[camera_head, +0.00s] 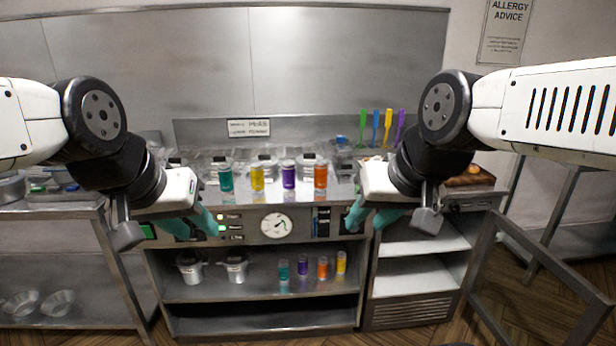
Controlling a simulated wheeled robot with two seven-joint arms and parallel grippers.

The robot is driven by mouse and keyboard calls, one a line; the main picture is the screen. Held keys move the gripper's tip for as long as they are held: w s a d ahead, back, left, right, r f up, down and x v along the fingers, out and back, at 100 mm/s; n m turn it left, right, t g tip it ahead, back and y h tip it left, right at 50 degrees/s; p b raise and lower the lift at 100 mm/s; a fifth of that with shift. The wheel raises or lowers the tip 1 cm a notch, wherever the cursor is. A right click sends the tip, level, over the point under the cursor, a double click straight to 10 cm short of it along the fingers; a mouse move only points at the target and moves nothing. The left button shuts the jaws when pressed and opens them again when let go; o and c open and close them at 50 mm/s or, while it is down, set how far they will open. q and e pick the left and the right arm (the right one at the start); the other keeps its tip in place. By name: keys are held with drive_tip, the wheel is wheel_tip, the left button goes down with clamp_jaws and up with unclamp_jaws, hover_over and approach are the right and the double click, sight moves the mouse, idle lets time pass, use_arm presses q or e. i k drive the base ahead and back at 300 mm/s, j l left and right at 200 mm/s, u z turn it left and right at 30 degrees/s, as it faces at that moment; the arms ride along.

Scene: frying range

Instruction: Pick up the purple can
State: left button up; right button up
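A purple can (289,175) stands upright on the steel top of the range, between a yellow can (257,178) and an orange can (320,176). A second, smaller-looking purple can (303,265) stands on the shelf below, between a teal can (284,270) and an orange one. My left gripper (192,227) hangs left of the upper cans, with its teal fingers apart and nothing between them. My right gripper (371,215) hangs right of them, also with teal fingers apart and empty. Neither gripper touches a can.
A teal can (226,179) stands at the left end of the upper row, with lidded containers behind. Coloured utensils (376,126) stand at the back right. Metal pots (236,267) sit on the lower shelf. A metal frame (535,270) stands at the right.

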sight(287, 167)
drive_tip(key=i+u, duration=0.35)
drive_tip(key=i+l+u, duration=0.2)
drive_tip(key=u, duration=0.15)
drive_tip(key=i+l+u, duration=0.35)
drive_tip(key=k+j, duration=0.1)
